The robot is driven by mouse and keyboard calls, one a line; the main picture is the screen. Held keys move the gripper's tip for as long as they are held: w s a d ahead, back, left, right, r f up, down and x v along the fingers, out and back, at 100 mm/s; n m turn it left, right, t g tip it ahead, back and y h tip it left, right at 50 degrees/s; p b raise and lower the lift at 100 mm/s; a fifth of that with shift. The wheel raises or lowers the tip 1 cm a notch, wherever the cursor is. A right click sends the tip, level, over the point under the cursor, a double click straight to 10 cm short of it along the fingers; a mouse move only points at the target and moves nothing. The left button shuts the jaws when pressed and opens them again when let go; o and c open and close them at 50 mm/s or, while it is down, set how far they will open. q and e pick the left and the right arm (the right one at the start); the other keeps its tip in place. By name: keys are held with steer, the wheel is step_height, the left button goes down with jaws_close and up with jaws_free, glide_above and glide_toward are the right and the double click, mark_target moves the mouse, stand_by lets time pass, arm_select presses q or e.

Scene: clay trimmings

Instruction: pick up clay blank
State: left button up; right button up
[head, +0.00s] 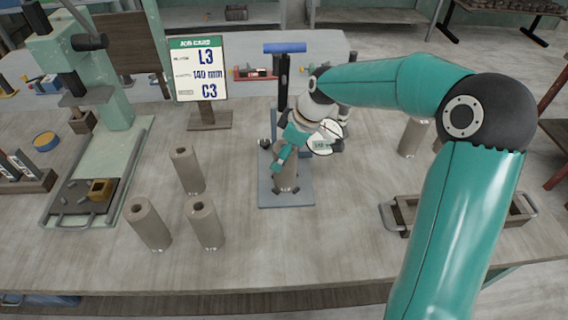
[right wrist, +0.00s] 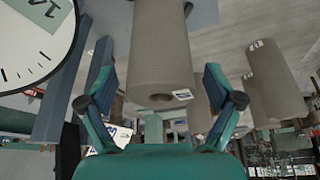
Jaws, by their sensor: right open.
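A grey-brown clay blank (head: 287,180), a hollow upright cylinder, stands on the blue-grey gauge stand (head: 286,200) at the middle of the bench. My right gripper (head: 284,152) is at this blank's upper part, and hides some of it. In the right wrist view the blank (right wrist: 158,50) lies between the two open fingers, with a gap visible on each side. A small white tag shows at its end. Three more blanks stand to the left: one at the back (head: 187,170), one at front left (head: 148,224) and one at front right (head: 204,222). My left gripper is out of view.
The stand's dial (head: 326,136) is close beside my right gripper. Another blank (head: 413,137) stands behind my right arm. A handled tray (head: 397,218) is at right, partly hidden by that arm. A job card (head: 198,70) and green press (head: 105,130) are at left.

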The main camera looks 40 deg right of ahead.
steer(key=shift+x, duration=0.8)
steer(key=c, duration=1.7)
steer(key=shift+r, duration=0.1)
jaws_close()
steer(key=shift+r, duration=0.15)
